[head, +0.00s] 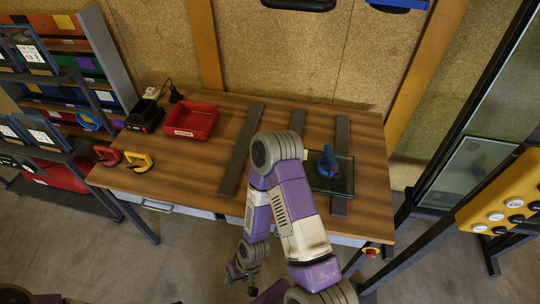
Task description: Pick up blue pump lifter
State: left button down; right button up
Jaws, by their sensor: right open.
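The blue pump lifter (326,162) stands on a small glass pane (340,181) at the right part of the wooden table (215,155). My right arm rises in front of the table, its elbow beside the pane on the left, and folds back down. My right gripper (240,273) hangs low in front of the table's front edge, well away from the blue lifter. It is small in view, open, and nothing shows in it. My left gripper is not in view.
Dark strips (240,152) lie across the table. A red bin (191,121), a black charger (145,115), and red (108,155) and yellow (138,161) lifters are at the left. A shelf rack (65,80) stands left. A glass frame with a yellow button panel (505,200) stands right.

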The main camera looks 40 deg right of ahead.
aim_at(326, 171)
jog(key=u, duration=1.05)
jog(key=k, duration=0.9)
jog(key=z, duration=1.6)
jog(key=i, duration=0.35)
jog(key=z, duration=0.05)
